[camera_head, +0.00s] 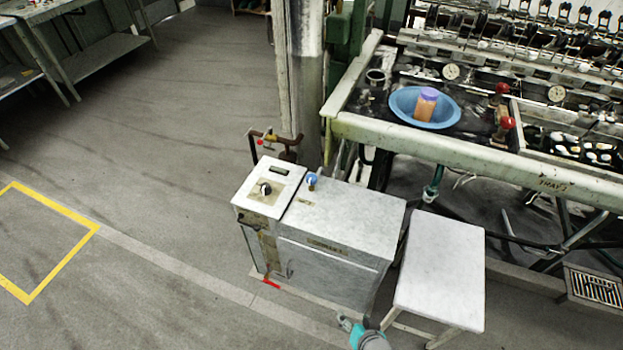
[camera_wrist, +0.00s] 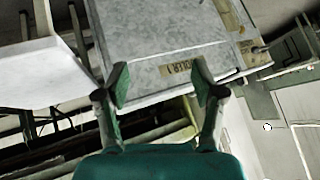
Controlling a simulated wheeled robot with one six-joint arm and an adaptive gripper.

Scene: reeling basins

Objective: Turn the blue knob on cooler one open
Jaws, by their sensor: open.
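A blue knob (camera_head: 311,180) stands on the top of the grey metal cooler (camera_head: 345,215), near its back left corner. The cooler has a raised control panel with a black dial (camera_head: 265,189) on its left. My gripper (camera_head: 347,322) is low in front of the cooler, at the bottom of the head view, well apart from the knob. In the wrist view my gripper (camera_wrist: 162,88) is open and empty, its two fingers spread before the cooler's labelled front (camera_wrist: 150,40). The knob does not show in the wrist view.
A white stool (camera_head: 440,270) stands right of the cooler. Behind is a reeling bench (camera_head: 450,150) with a blue basin (camera_head: 407,104) holding an orange jar with a purple lid (camera_head: 426,103). A pipe with a red handle (camera_head: 260,142) rises behind the panel. The floor at left is clear.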

